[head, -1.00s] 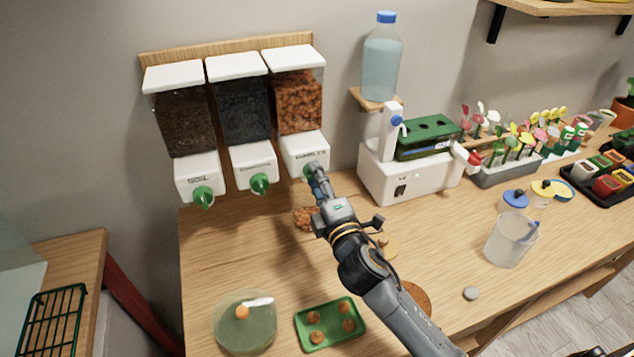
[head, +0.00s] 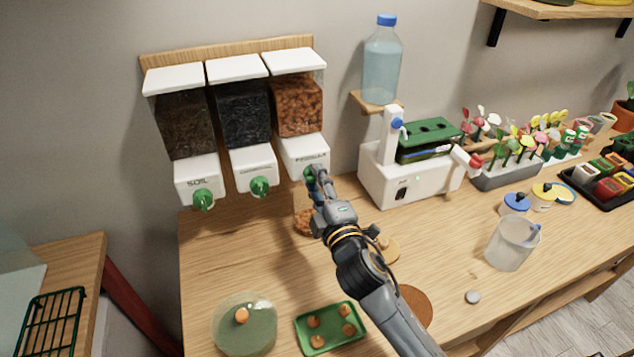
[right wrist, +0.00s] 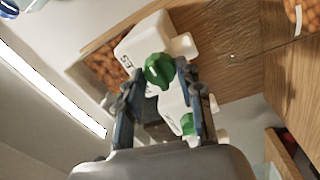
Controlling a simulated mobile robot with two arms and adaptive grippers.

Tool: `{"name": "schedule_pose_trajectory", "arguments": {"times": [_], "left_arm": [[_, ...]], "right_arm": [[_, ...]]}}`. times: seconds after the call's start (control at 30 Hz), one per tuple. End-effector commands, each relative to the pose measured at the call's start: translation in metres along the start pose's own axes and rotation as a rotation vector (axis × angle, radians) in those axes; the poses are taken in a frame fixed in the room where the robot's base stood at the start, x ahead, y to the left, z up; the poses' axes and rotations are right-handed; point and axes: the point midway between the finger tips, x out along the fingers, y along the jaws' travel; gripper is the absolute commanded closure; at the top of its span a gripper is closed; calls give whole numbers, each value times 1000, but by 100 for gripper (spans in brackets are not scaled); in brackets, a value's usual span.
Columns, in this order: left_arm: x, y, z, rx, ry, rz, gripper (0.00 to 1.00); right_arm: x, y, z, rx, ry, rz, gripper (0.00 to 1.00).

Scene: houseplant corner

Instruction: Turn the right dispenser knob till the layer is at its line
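Three dispensers hang on a wooden wall board. The right dispenser (head: 299,108) holds orange-brown granules. Its green knob (right wrist: 159,71) shows between the fingers of my right gripper (right wrist: 158,76) in the right wrist view. The fingers close in on both sides of the knob and look shut on it. In the head view my right gripper (head: 315,176) reaches the knob from the lower right and mostly hides it. Below, orange granules (head: 304,222) show partly behind my arm; their container and its line cannot be made out. My left gripper is not in view.
The left knob (head: 203,200) and middle knob (head: 260,187) are close by. A white machine (head: 415,180) with a bottle (head: 382,60) stands to the right. A green tray (head: 314,341) and a round greenish jar (head: 246,330) are in front. The table's left middle is clear.

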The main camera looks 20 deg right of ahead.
Motion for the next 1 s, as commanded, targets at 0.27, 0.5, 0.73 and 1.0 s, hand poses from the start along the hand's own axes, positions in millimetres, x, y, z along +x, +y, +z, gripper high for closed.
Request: {"name": "schedule_pose_trajectory", "arguments": {"times": [0.27,0.5,0.73,1.0], "left_arm": [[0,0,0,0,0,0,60],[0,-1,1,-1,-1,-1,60],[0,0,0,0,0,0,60],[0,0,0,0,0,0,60]], "right_arm": [[0,0,0,-1,0,0,41],[-8,-1,0,0,1,-1,41],[-52,-2,0,2,0,-4,41],[-102,-2,0,1,-2,-3,41]]}}
